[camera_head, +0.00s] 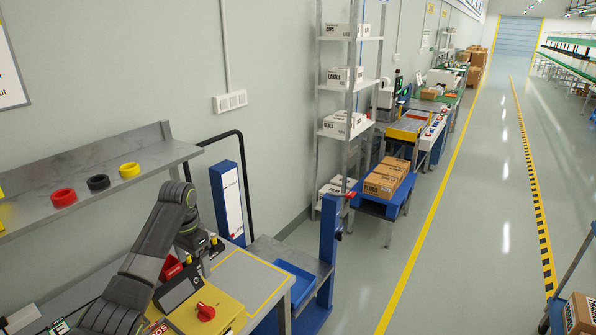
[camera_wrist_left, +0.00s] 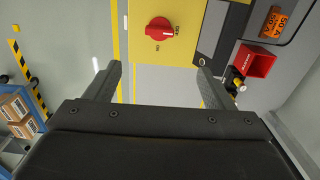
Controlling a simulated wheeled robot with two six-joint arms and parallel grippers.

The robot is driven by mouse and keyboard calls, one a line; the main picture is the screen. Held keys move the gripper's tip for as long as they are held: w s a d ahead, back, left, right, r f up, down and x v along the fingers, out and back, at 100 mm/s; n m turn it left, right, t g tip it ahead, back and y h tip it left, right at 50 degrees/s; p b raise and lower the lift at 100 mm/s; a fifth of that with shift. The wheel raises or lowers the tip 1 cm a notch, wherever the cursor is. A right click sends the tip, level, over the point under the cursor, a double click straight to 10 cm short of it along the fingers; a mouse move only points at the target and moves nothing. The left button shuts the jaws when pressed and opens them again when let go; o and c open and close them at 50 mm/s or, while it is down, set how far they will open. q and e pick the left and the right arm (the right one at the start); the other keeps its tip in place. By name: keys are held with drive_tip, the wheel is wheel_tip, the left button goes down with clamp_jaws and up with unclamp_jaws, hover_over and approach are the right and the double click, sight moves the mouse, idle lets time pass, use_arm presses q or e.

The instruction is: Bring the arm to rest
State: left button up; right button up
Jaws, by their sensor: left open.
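My left arm (camera_head: 150,250) comes in from the lower left in the head view, bends at a high elbow and drops toward the workbench. Its gripper (camera_wrist_left: 157,78) shows in the wrist view with two dark fingers spread apart and nothing between them. The gripper is over the bench, close to a yellow box (camera_head: 222,313) with a red rotary knob (camera_head: 205,312). The knob also shows in the wrist view (camera_wrist_left: 160,28), beyond the fingertips and not touched by them. In the head view the fingertips are hard to make out. My right gripper is in no view.
A grey shelf (camera_head: 100,165) with red, black and yellow rings stands at the left wall. The bench top (camera_head: 245,275) has yellow lines. A red bin (camera_wrist_left: 253,62) is right of the fingers. A blue post (camera_head: 328,245) and cart (camera_head: 375,205) stand beyond; the aisle (camera_head: 470,220) is clear.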

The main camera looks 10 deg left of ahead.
use_arm(q)
drive_tip(key=s+d+f+n+t, duration=0.1)
drive_tip(key=s+d+f, duration=0.2)
drive_tip(key=s+f, duration=0.55)
drive_tip(key=s+d+f+t, duration=0.1)
drive_tip(key=s+d+f, duration=0.1)
drive_tip(key=s+f, duration=0.65)
drive_tip(key=s+d+r+n+t+y, duration=0.1)
drive_tip(key=s+r+n, duration=0.15)
drive_tip(key=s, duration=0.85)
drive_tip(key=s+d+r+n+t+y, duration=0.1)
drive_tip(key=s+d+r+n, duration=0.15)
drive_tip(key=s, duration=0.75)
wheel_tip(320, 180, down, 28)
drive_tip(key=a+m+g+b, duration=0.1)
drive_tip(key=a+g+b, duration=0.1)
drive_tip(key=b, duration=0.3)
drive_tip(key=s+f+b, duration=0.2)
drive_tip(key=s+f, duration=0.5)
drive_tip(key=f, duration=0.3)
drive_tip(key=s+d+f+h+b, duration=0.1)
drive_tip(key=s+f+b, duration=0.1)
drive_tip(key=s+f, duration=0.6)
wheel_tip(320, 180, down, 3)
drive_tip(key=shift+s+r+g, duration=0.1)
drive_tip(key=shift+s+g, duration=0.15)
drive_tip(key=shift+g, duration=0.15)
